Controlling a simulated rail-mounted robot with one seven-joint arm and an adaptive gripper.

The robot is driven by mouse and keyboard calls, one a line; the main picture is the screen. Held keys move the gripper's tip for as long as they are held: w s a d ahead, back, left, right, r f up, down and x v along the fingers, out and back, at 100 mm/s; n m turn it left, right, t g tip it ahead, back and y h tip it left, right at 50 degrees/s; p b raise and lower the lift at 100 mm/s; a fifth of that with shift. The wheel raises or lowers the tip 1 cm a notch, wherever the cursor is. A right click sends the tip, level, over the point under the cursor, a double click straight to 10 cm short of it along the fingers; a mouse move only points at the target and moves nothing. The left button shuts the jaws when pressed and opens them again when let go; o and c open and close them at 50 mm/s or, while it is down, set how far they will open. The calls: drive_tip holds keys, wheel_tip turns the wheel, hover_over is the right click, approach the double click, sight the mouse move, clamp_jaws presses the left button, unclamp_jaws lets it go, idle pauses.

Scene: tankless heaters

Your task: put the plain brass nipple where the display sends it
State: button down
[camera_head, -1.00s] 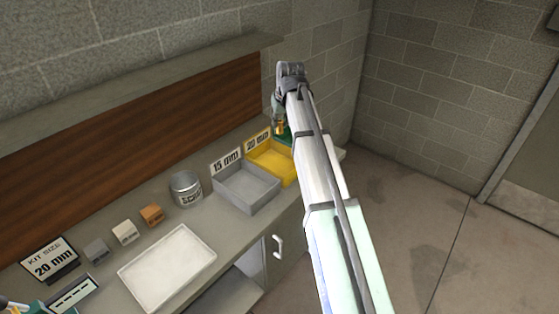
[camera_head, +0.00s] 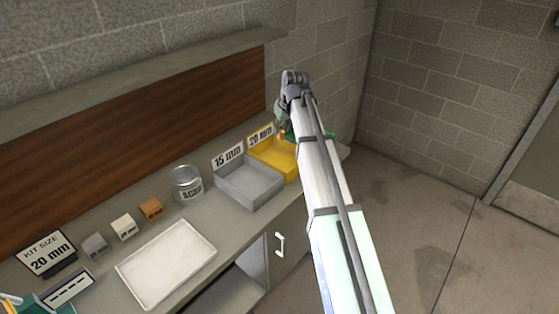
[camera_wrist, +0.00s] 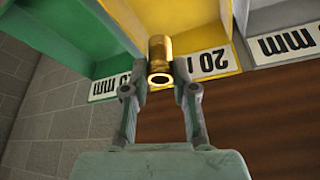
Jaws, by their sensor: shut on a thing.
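The plain brass nipple (camera_wrist: 160,58) is a short gold tube with an open end, held between my gripper's (camera_wrist: 160,88) two fingers in the wrist view. The display card (camera_head: 46,253) reads "KIT SIZE 20 mm". The gap between the nipple and the bins is hard to judge.
A grey bin (camera_head: 250,188) labelled 15 mm stands left of the yellow one. A white tray (camera_head: 166,262), a can (camera_head: 186,184) and small grey, white and orange blocks (camera_head: 150,209) are on the counter. A brown backboard (camera_head: 130,135) rises behind.

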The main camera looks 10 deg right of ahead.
drive_tip(key=c, duration=0.8)
unclamp_jaws()
drive_tip(key=shift+c, duration=0.2)
drive_tip(key=v, duration=1.2)
drive_tip(key=shift+s+f, duration=0.1)
